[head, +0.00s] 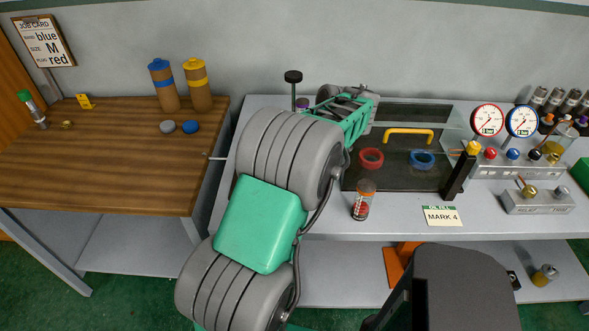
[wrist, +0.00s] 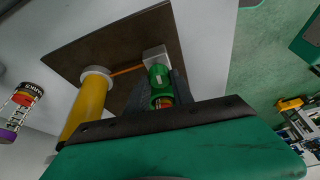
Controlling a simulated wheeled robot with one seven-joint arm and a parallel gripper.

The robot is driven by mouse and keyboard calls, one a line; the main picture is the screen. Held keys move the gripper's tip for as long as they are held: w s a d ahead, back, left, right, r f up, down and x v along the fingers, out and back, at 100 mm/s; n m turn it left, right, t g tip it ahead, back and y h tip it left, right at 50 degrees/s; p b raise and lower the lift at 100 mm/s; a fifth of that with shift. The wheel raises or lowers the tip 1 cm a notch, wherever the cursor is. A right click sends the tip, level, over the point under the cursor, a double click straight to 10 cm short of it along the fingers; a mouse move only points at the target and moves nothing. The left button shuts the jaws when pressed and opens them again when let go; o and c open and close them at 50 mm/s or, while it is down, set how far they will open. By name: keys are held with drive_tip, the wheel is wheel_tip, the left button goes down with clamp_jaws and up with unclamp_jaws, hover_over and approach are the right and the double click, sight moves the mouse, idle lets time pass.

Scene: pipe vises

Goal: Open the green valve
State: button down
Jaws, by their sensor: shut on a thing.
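A green cylindrical part, taken as the green valve (wrist: 159,79), shows in the wrist view against a grey block (wrist: 156,54). My gripper (wrist: 159,88) has its two dark fingers on either side of this green part and is shut on it. A ring of orange-brown shows at the near end of the green part. A thin orange rod (wrist: 126,70) runs from the grey block towards a yellow cylinder (wrist: 85,108) with a pale collar. In the head view my arm hides the green part and the fingertips.
A dark board (wrist: 75,65) lies behind the parts in the wrist view. In the head view a red ring (head: 371,158), a blue ring (head: 422,159) and a jar (head: 363,201) are right of my arm. Gauges (head: 487,120) stand farther right. A wooden table (head: 110,165) is at left.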

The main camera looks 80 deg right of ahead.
idle(0.3)
drive_tip(key=c, duration=1.1)
unclamp_jaws()
drive_tip(key=p+v, duration=0.2)
drive_tip(key=v, duration=0.6)
